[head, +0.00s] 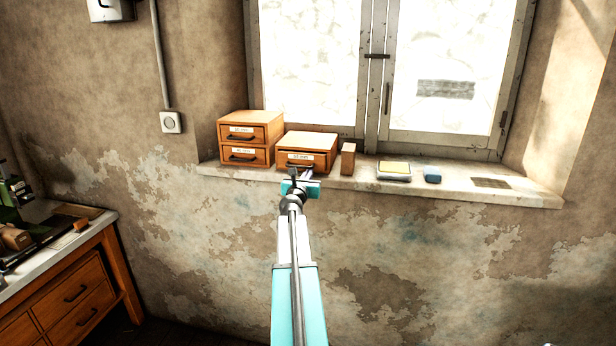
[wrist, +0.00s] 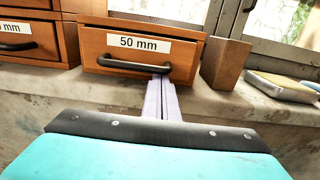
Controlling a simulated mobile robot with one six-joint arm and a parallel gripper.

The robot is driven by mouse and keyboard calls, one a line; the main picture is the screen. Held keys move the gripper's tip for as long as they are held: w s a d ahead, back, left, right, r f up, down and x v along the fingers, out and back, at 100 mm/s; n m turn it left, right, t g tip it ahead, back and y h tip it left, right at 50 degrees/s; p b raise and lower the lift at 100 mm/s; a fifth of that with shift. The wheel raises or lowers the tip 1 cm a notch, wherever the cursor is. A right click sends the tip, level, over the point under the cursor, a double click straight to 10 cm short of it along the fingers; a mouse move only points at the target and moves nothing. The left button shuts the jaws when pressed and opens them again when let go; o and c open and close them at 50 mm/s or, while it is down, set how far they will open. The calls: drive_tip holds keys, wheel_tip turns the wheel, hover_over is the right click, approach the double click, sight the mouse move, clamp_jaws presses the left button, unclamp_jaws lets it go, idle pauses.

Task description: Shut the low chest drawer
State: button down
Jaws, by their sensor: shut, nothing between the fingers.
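The low chest (head: 318,138) is an orange-brown wooden box with one drawer, standing on the window sill. Its drawer front (head: 299,161) has a white label and a dark bar handle. In the wrist view the drawer front (wrist: 103,47) fills the upper middle, with a "50 mm" label and the handle (wrist: 130,65). I cannot tell how far the drawer stands out. My gripper (head: 301,174) is shut and empty, in front of the drawer. In the wrist view its pale fingers (wrist: 160,80) point at the lower front, near the handle's right end; contact is unclear.
A taller two-drawer chest (head: 252,119) stands close on the left. A small wooden block (head: 348,159) is just right of the low chest. A tray with a yellow top (head: 394,170) and a blue block (head: 432,174) lie farther right on the sill (head: 470,190).

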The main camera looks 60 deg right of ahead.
drive_tip(key=shift+w+d, duration=0.15)
drive_tip(key=shift+d, duration=0.3)
drive_tip(key=shift+d, duration=0.1)
drive_tip(key=shift+x, duration=1.1)
drive_tip(key=shift+r, duration=0.25)
drive_tip(key=shift+d+r, duration=0.1)
drive_tip(key=shift+r, duration=0.05)
drive_tip(key=b+v, duration=0.2)
drive_tip(key=v, duration=1.2)
drive_tip(key=shift+a+f, duration=0.3)
drive_tip(key=shift+f, duration=0.05)
